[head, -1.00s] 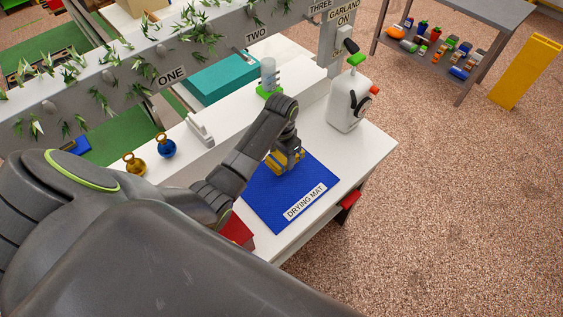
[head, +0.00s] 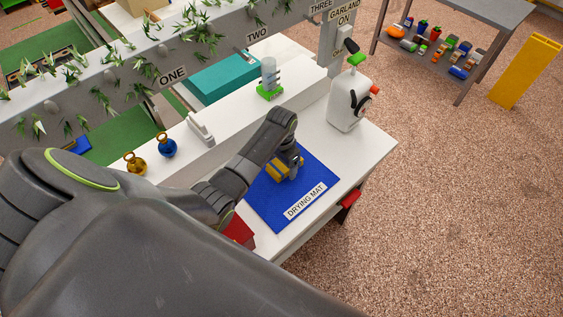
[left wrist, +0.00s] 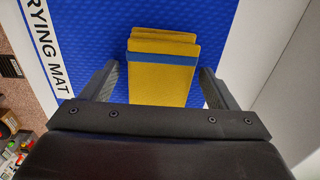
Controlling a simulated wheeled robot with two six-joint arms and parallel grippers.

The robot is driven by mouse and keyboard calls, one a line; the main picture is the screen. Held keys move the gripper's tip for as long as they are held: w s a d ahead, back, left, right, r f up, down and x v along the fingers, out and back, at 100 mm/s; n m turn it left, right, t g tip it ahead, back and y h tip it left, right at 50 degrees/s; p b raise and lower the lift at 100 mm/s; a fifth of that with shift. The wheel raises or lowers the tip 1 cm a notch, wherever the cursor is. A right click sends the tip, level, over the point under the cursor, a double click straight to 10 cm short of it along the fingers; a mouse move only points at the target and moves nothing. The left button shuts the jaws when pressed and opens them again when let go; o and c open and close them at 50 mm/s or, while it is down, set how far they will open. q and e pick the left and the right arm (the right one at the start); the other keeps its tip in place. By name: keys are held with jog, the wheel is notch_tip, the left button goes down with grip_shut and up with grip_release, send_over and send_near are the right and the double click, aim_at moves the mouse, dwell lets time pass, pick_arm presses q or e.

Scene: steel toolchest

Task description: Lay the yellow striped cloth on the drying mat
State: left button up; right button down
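The yellow cloth (left wrist: 160,70), folded and crossed by a blue stripe, appears to lie flat on the blue drying mat (left wrist: 90,35) in the left wrist view. In the head view the cloth (head: 280,174) shows partly below my gripper, over the middle of the mat (head: 265,205). My left gripper (left wrist: 161,75) is open, with one finger on each side of the cloth and a gap between each finger and the cloth. In the head view my left gripper (head: 287,168) is low over the mat and hides part of the cloth. My right gripper is not in view.
A white jug (head: 347,103) stands on the white worktop beyond the mat. A bottle on a green base (head: 269,78), a gold ornament (head: 134,163) and a blue ornament (head: 165,146) stand on the raised ledge. A grey beam (head: 110,82) with sprigs runs behind.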

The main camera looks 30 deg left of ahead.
aim_at(282, 165)
pick_arm(q)
jog(key=shift+r, duration=0.1)
notch_tip(282, 165, up, 12)
jog(key=b, duration=0.1)
dwell(0.5)
dwell(0.5)
